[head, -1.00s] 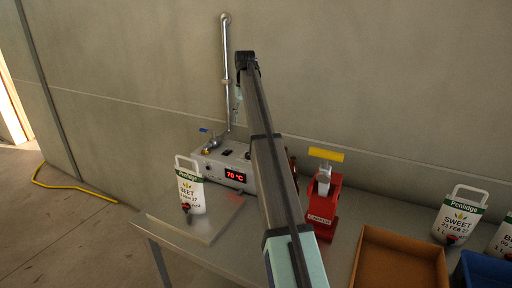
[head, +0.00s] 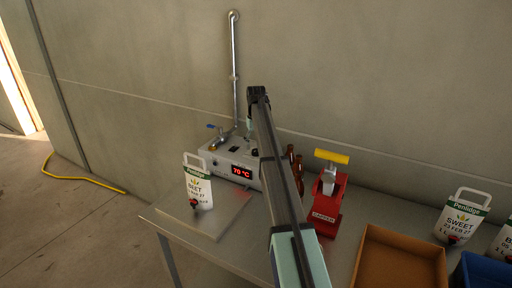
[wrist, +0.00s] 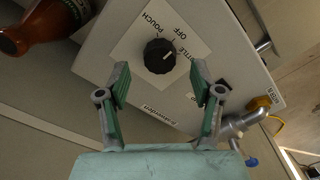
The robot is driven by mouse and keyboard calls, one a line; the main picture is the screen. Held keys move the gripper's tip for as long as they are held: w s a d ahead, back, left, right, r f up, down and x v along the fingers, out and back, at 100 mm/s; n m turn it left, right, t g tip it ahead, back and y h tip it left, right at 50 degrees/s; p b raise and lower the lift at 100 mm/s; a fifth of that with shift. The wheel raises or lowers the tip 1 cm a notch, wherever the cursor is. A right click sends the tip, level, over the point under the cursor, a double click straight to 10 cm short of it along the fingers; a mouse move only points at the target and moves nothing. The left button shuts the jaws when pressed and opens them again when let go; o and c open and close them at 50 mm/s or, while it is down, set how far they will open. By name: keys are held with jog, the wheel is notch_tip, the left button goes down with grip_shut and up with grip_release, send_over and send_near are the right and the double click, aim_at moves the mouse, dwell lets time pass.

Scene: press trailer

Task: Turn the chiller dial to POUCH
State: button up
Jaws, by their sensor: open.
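The black chiller dial (wrist: 160,56) sits on a white label plate (wrist: 130,50) on a pale box in the wrist view. POUCH, OFF and BOTTLE are printed around it. Its white pointer mark points toward the right of the picture, not at POUCH; the exact setting is hard to read. My gripper (wrist: 161,80) is open and empty, its two fingers spread on either side of the dial in the picture and apart from it.
A grey box with a red 70 °C display (head: 242,172) and a metal tap stands by the wall. Brown bottles (wrist: 40,30) are close to the dial. A pouch (head: 198,188), red capper (head: 325,205) and cardboard tray (head: 400,260) share the bench.

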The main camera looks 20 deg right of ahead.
aim_at(256, 152)
jog(key=shift+f, duration=1.4)
jog(key=c, duration=1.2)
jog(key=shift+o, duration=0.2)
jog(key=shift+n, duration=0.4)
jog(key=n, duration=0.4)
jog(key=shift+n, duration=2.6)
